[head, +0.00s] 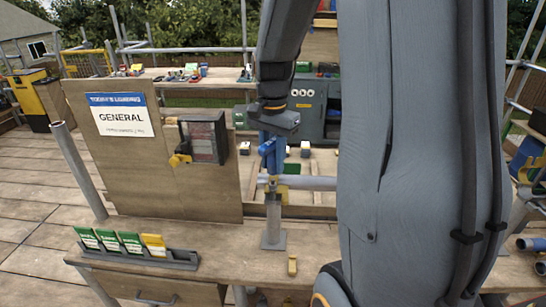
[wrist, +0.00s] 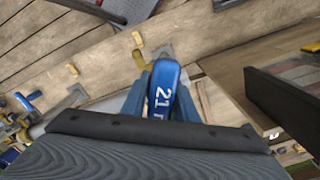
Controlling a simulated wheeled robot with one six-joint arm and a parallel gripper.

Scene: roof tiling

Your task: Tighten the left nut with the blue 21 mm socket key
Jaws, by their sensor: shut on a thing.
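My gripper (head: 271,136) is shut on the blue socket key (head: 270,158), above the scaffold joint on the workbench. In the wrist view the blue key (wrist: 160,92) shows its "21" marking between the two fingers of my gripper (wrist: 161,80). The key hangs close to the horizontal grey tube (head: 315,183) and the upright post (head: 273,222). A yellowish coupler part (head: 291,168) is beside the key. The left nut cannot be made out, and whether the key touches it I cannot tell.
A rack of green and yellow cards (head: 131,247) stands on the front left of the workbench (head: 225,237). A small yellow piece (head: 292,265) lies near its front edge. A wooden panel (head: 150,170) with a GENERAL sign (head: 122,115) and a dark box (head: 203,138) stands behind.

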